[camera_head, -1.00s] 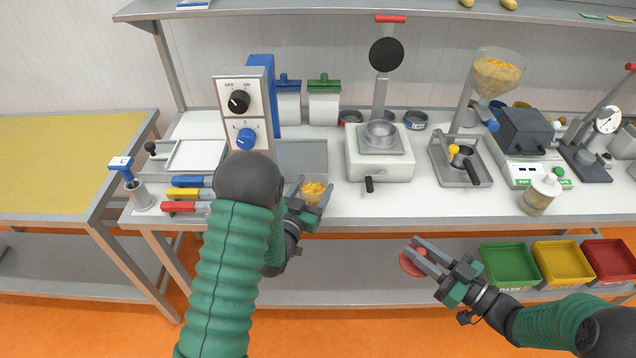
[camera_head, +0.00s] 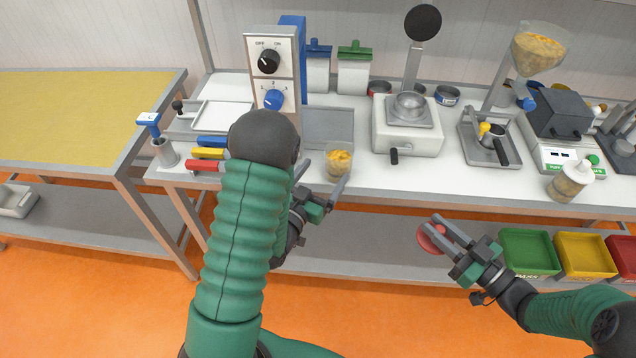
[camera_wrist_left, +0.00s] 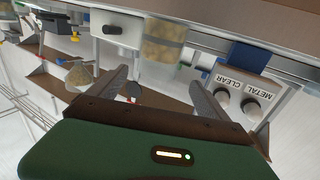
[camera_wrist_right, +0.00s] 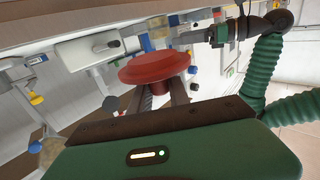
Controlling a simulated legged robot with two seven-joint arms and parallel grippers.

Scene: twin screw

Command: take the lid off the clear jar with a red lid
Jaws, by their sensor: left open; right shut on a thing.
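The clear jar (camera_head: 338,163) has yellow contents and stands upright and open-topped near the table's front edge. It also shows in the left wrist view (camera_wrist_left: 162,42). My left gripper (camera_head: 322,178) is open, with its fingers just in front of the jar and apart from it. The red lid (camera_head: 431,240) is held in my right gripper (camera_head: 438,228), in front of the table and above the lower shelf. The right wrist view shows the round red lid (camera_wrist_right: 155,67) between the right fingertips, off the jar.
A control box with knobs (camera_head: 270,75) stands behind my left arm. Coloured-handled tools (camera_head: 208,153) lie left of the jar. A white device (camera_head: 408,132) is to its right. Green, yellow and red bins (camera_head: 528,250) sit low at the right.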

